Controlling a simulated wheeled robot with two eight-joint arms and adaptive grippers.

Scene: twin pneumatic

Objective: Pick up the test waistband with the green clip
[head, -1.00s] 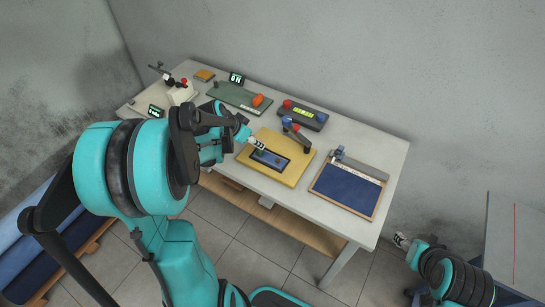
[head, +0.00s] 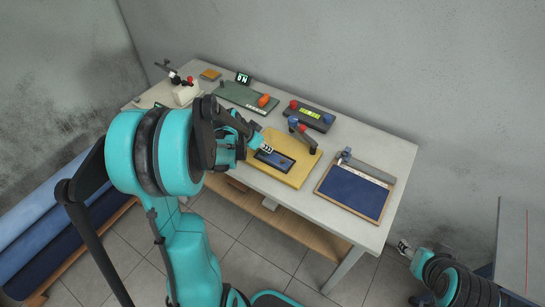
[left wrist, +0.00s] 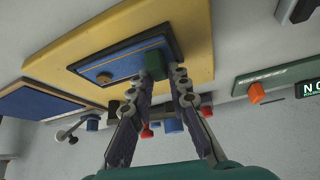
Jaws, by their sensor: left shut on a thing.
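The test waistband (head: 273,160) is a dark blue strip with a round brown button, lying in a dark frame on a yellow board (head: 300,174). It also shows in the left wrist view (left wrist: 125,67). The green clip (left wrist: 155,64) sits at one end of the waistband. My left gripper (head: 266,149) is over that end, shut on the green clip, with a finger on either side of it (left wrist: 167,77). In the head view the fingers mostly hide the clip. My right gripper (head: 404,248) is low at the right, away from the table; its fingers are too small to read.
A navy pad in a wooden frame (head: 355,191) lies to the right of the board. A blue-and-red lever (head: 302,134) stands at the board's back edge, with a dark button box (head: 307,116) behind. A green plate with an orange knob (head: 264,100) is farther back.

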